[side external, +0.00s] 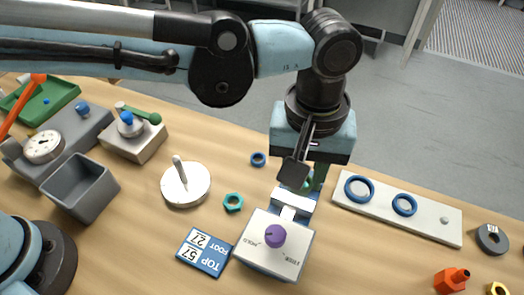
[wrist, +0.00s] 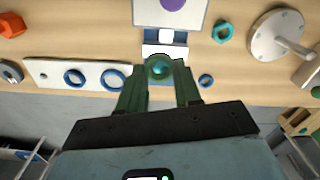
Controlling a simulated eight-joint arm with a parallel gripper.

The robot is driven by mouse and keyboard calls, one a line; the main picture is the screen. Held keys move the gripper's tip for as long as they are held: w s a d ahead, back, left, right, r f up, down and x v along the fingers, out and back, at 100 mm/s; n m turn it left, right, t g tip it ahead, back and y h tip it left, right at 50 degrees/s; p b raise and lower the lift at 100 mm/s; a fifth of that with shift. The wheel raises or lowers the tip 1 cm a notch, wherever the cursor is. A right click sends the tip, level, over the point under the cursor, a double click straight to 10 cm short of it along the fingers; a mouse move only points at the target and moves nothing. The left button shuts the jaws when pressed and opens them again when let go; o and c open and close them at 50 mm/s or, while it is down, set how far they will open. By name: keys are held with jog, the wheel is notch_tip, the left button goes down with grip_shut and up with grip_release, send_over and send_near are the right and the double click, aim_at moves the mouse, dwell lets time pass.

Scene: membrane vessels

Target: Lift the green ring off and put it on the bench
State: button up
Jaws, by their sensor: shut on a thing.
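The green ring (wrist: 159,67) shows in the wrist view as a round green rim with a teal centre, between the fingertips of my gripper (wrist: 164,72). In the side external view my gripper (side external: 308,178) points down behind the purple-knobbed device, and a dark finger hides most of the ring. My gripper is shut on the ring. The ring is at the end of the device's blue and white block (side external: 294,203); I cannot tell whether it still touches a seat there. The wooden bench (side external: 330,235) lies around it.
The device with the purple knob (side external: 275,236) stands in front. A white board with blue rings (side external: 425,222) lies right. A small blue ring (side external: 258,159), a teal nut (side external: 233,202) and a white disc with a handle (side external: 186,187) lie left. Bare bench lies between these.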

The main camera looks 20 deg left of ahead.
jog(key=shift+s+d+r, duration=0.75)
jog(key=shift+s+r, duration=2.5)
jog(key=shift+r, duration=0.25)
jog(key=n, duration=1.2)
send_over(221, 149)
notch_tip(221, 149, down, 14)
jog(key=shift+f, duration=2.3)
jog(key=shift+f, duration=0.15)
jog(key=o, duration=1)
